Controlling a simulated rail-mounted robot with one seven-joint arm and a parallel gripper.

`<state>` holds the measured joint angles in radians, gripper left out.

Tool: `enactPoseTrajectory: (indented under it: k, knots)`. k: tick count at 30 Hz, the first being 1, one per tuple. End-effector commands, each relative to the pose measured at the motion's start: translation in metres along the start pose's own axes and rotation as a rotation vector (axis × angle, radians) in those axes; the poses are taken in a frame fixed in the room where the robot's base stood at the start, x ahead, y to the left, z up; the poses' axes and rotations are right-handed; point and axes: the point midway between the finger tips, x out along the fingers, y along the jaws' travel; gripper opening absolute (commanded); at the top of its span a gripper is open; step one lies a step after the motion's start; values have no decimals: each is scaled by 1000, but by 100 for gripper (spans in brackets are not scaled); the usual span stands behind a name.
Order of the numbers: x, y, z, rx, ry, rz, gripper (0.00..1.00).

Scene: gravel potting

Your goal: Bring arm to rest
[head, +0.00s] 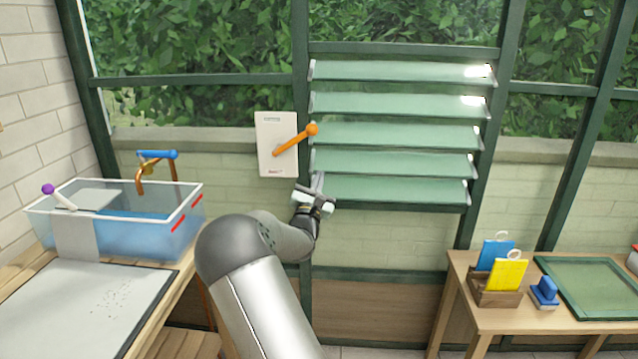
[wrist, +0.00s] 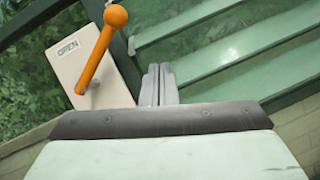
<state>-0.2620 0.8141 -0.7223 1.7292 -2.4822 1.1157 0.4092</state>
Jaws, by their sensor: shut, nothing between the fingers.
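My gripper (head: 318,182) is shut and empty, raised in front of the window post just below the white lever plate. In the wrist view its two grey fingers (wrist: 158,84) are pressed together. The orange-knobbed lever (head: 295,139) is on the white plate (head: 265,160) and slants up to the right. It also shows in the wrist view, with the orange lever (wrist: 97,50) left of my fingers and apart from them. The plate there reads "OPEN" near its top. The louvre slats (head: 395,133) stand tilted with gaps between them, right of my gripper.
A clear water tub (head: 185,232) with a blue-handled tap (head: 157,154) stands on the left bench beside a grey tray (head: 60,325). The right table (head: 470,322) holds a wooden box (head: 492,297) with blue and yellow cards, a blue block-like tool (head: 544,292) and a green-framed panel (head: 590,317).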

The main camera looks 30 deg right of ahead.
Motion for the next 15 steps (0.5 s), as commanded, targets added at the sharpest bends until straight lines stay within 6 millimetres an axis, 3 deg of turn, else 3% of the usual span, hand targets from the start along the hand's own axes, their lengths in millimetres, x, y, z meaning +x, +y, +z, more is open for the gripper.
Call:
enactPoseTrajectory:
  k: [15]
  knots:
    - [-6,-2,1,0,0,0,0]
